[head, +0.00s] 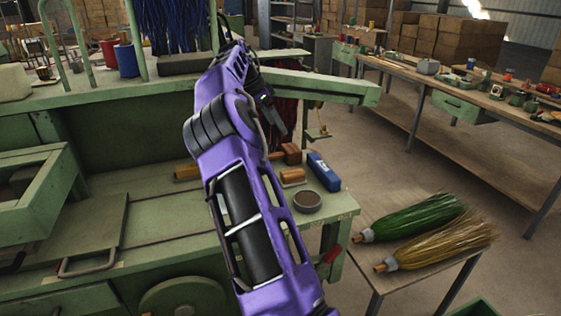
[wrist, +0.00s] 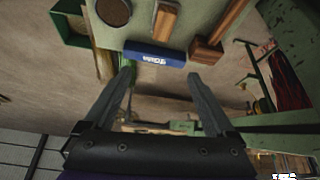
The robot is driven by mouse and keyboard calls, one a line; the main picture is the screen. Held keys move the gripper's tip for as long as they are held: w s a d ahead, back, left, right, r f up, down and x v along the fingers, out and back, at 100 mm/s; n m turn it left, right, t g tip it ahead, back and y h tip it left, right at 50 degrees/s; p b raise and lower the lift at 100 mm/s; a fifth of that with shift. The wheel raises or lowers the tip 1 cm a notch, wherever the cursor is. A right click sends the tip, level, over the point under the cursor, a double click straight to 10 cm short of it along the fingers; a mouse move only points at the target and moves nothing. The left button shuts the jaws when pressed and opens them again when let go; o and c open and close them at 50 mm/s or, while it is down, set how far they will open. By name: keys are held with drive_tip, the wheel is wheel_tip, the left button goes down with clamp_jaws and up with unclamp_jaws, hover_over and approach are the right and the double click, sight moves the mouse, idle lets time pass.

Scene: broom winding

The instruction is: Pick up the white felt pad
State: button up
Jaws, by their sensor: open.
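An off-white block with rounded edges (head: 13,82) sits on the green bench's upper shelf at the far left of the head view. I cannot tell if it is the white felt pad; no other clear white pad shows. My gripper (wrist: 160,76) is open, with nothing between its fingers in the wrist view. In the head view my purple arm reaches over the bench, far to the right of the off-white block, and partly hides the bench.
A blue box (head: 323,171) lies on the bench's right end; it also shows beyond my fingertips (wrist: 155,53). Near it are a round tin (head: 307,201), a wooden block (head: 293,175) and a mallet (head: 291,153). Green (head: 420,213) and straw (head: 440,243) brooms lie on a side table.

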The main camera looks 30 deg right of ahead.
drive_tip(key=m+y, duration=0.1)
drive_tip(key=m, duration=0.1)
approach(294, 171)
drive_tip(key=x, duration=0.2)
drive_tip(key=b+x, duration=0.1)
drive_tip(key=x, duration=0.1)
drive_tip(key=shift+s+a, duration=0.15)
drive_tip(key=shift+s, duration=0.1)
drive_tip(key=shift+x, duration=3.15)
drive_tip(key=shift+w, duration=0.2)
clamp_jaws()
wheel_tip(294, 171, up, 10)
drive_tip(key=shift+r+p, duration=0.1)
drive_tip(key=shift+p, duration=0.3)
drive_tip(key=c, duration=0.7)
unclamp_jaws()
drive_tip(key=c, duration=0.6)
